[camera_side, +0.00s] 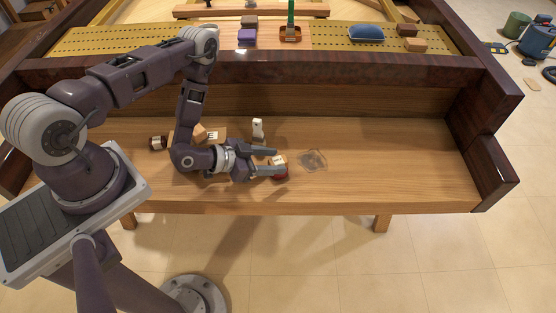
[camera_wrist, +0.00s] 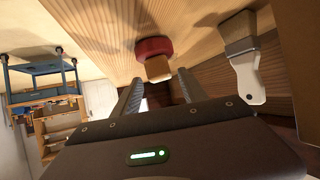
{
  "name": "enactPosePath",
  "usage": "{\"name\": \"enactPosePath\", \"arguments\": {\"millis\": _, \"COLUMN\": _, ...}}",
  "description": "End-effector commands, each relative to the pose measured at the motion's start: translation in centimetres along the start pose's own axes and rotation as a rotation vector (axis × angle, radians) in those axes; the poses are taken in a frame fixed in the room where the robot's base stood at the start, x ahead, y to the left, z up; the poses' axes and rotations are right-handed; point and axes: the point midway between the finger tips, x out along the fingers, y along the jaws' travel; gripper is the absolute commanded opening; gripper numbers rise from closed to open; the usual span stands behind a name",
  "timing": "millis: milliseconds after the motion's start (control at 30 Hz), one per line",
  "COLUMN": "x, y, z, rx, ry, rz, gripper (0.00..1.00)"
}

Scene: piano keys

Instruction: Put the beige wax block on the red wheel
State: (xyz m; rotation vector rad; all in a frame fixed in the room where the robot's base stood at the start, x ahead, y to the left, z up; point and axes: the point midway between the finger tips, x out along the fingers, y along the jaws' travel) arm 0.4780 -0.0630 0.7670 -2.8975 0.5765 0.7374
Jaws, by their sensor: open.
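The red wheel (camera_wrist: 153,47) lies flat on the wooden shelf, and part of it shows in the side view (camera_side: 281,175) near the lower finger. The beige wax block (camera_wrist: 158,69) appears to rest on the wheel's face; it also shows in the side view (camera_side: 278,160). My gripper (camera_side: 279,161) is open and low over the shelf, pointing right. In the wrist view, its two fingers (camera_wrist: 159,78) stand apart, with the block just beyond and between the tips. Neither finger visibly touches the block. The fingers hide part of the wheel in the side view.
A clear square pad (camera_side: 313,160) lies to the right. A dark jar (camera_side: 158,142) and wooden blocks (camera_side: 200,133) are left. The shelf's right side is clear.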

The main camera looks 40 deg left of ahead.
Motion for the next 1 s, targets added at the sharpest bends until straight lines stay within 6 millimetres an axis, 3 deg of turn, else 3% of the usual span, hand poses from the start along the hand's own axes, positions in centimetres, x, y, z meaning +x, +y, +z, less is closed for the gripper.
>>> {"name": "enactPosePath", "arguments": {"millis": 100, "x": -2.7, "y": 0.0, "z": 0.1, "rx": -0.004, "ry": -0.005, "rz": -0.001, "gripper": 0.50}}
{"name": "enactPosePath", "arguments": {"millis": 233, "x": -4.7, "y": 0.0, "z": 0.1, "rx": -0.003, "ry": -0.002, "rz": 0.000, "gripper": 0.50}}
{"name": "enactPosePath", "arguments": {"millis": 433, "x": -5.3, "y": -0.1, "z": -0.1, "rx": 0.003, "ry": -0.002, "rz": 0.000, "gripper": 0.50}}
{"name": "enactPosePath", "arguments": {"millis": 533, "x": -4.5, "y": -1.1, "z": -1.7, "rx": 0.055, "ry": -0.033, "rz": 0.010, "gripper": 0.50}}
{"name": "enactPosePath", "arguments": {"millis": 667, "x": -3.4, "y": -4.1, "z": -6.5, "rx": 0.172, "ry": -0.155, "rz": -0.003, "gripper": 0.50}}
{"name": "enactPosePath", "arguments": {"millis": 767, "x": -4.5, "y": -6.6, "z": -11.7, "rx": 0.226, "ry": -0.270, "rz": -0.067, "gripper": 0.50}}
{"name": "enactPosePath", "arguments": {"millis": 867, "x": -7.8, "y": -8.1, "z": -17.1, "rx": 0.220, "ry": -0.368, "rz": -0.159, "gripper": 0.50}}
{"name": "enactPosePath", "arguments": {"millis": 1000, "x": -15.3, "y": -7.1, "z": -23.6, "rx": 0.122, "ry": -0.458, "rz": -0.281, "gripper": 0.50}}
